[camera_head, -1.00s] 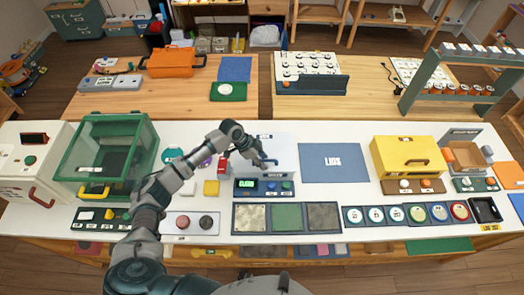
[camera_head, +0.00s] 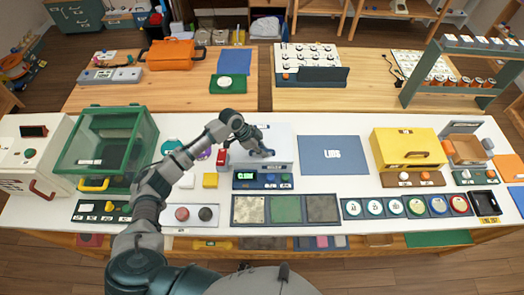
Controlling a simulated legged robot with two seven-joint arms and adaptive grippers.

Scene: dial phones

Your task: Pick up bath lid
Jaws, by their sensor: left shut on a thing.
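The bath (camera_head: 284,141) is a pale grey-white box in the middle of the white table, behind a dark control panel with a green display (camera_head: 245,176). Its pale lid appears to be on top, but the lid's edges are hard to make out against the box. My left gripper (camera_head: 268,153) is at the front of the box top, shut on what appears to be the bath lid's handle. The gripper and forearm hide that handle and the left part of the box. My right gripper is not in view.
A green-framed clear case (camera_head: 108,150) stands at the left and a yellow box (camera_head: 408,148) at the right. A small red block (camera_head: 222,157) and a yellow block (camera_head: 210,180) lie left of the bath. Tile panels (camera_head: 286,209) and round lids (camera_head: 397,206) line the front.

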